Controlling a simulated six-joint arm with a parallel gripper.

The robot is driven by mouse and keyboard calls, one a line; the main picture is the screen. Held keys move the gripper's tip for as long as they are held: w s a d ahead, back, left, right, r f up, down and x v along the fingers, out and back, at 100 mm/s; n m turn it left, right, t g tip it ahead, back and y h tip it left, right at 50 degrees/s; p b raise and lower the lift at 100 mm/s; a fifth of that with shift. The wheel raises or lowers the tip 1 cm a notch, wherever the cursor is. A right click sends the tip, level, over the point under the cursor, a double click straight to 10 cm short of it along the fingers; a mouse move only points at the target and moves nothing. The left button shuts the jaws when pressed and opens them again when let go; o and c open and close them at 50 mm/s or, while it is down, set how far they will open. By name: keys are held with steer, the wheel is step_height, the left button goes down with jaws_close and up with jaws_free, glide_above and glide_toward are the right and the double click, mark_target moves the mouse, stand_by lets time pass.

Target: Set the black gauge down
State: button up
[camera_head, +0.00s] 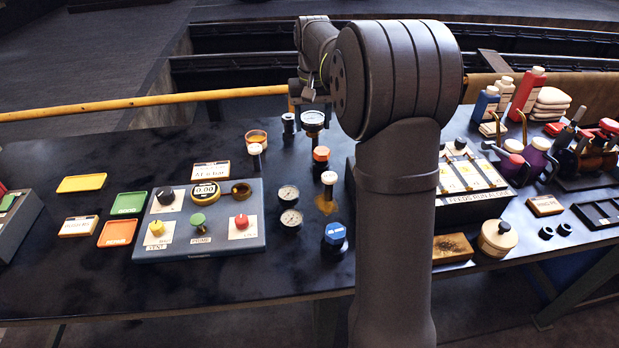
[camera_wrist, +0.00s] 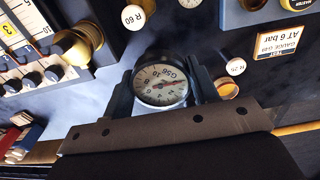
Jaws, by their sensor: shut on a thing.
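My gripper (camera_head: 309,119) is at the far side of the dark bench, in the middle of the head view. It is shut on a round gauge with a dark rim and white dial (camera_head: 313,117). In the wrist view the gauge (camera_wrist: 160,83) sits between the two fingers of my gripper (camera_wrist: 163,88), dial facing the camera. A short stem shows below it in the head view; I cannot tell whether it touches the bench. Two other round gauges, an upper one (camera_head: 288,194) and a lower one (camera_head: 291,218), lie nearer on the bench.
An amber dish (camera_head: 257,136) and a white-capped post (camera_head: 255,150) stand left of the gripper. An orange-topped post (camera_head: 321,154) stands close in front.

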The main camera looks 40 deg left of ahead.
glide_toward(312, 191)
step_height(312, 191, down, 5)
steer(key=shift+f, duration=0.1)
stand_by(0.3)
steer(key=o, duration=0.7)
steer(key=shift+f, duration=0.15)
steer(key=shift+c, duration=0.2)
steer(key=o, duration=0.4)
steer(key=shift+o, duration=0.2)
step_height(312, 191, up, 12)
steer(key=shift+f, duration=0.25)
steer(key=shift+r, duration=0.45)
steer(key=shift+c, duration=1.2)
